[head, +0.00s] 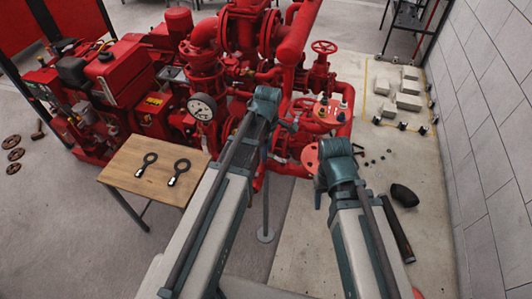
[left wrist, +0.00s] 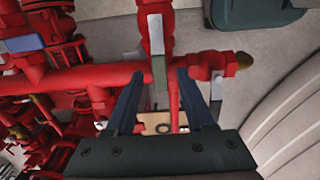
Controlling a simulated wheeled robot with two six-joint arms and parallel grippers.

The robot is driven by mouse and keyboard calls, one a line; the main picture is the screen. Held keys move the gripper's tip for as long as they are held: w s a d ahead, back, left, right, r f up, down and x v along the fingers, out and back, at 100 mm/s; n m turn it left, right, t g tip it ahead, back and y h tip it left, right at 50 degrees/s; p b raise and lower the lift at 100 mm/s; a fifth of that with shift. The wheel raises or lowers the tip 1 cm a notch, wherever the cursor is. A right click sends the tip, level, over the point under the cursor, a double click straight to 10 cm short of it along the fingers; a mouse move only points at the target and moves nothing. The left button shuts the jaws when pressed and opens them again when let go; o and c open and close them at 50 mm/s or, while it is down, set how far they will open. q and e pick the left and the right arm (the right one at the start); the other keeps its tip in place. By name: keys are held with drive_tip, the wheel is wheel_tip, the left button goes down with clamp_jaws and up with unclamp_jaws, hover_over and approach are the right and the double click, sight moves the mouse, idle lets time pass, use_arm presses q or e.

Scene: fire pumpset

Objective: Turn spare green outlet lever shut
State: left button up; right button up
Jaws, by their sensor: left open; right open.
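A pipe lever (left wrist: 159,70) with a dull green end and a pale upper part shows in the left wrist view, at the middle of a red pipe. My left gripper (left wrist: 158,82) is open, with one finger on each side of the lever's green end. I cannot tell whether either finger touches it. In the head view my left gripper (head: 288,125) is at the red pipework, and my arm hides the lever. My right gripper (head: 356,149) is open beside a red round flange; its fingers are mostly hidden by my wrist.
A blue lever (left wrist: 25,43) and a brass-ended red branch (left wrist: 228,64) flank the green lever. A pressure gauge (head: 202,107) stands behind a wooden table (head: 128,170) with two black ring-ended tools. Grey blocks (head: 405,95) and a black tube (head: 398,232) lie on the right floor, near a wall.

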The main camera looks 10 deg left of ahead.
use_arm(q)
drive_tip(key=shift+c, duration=0.3)
clamp_jaws()
idle(1.1)
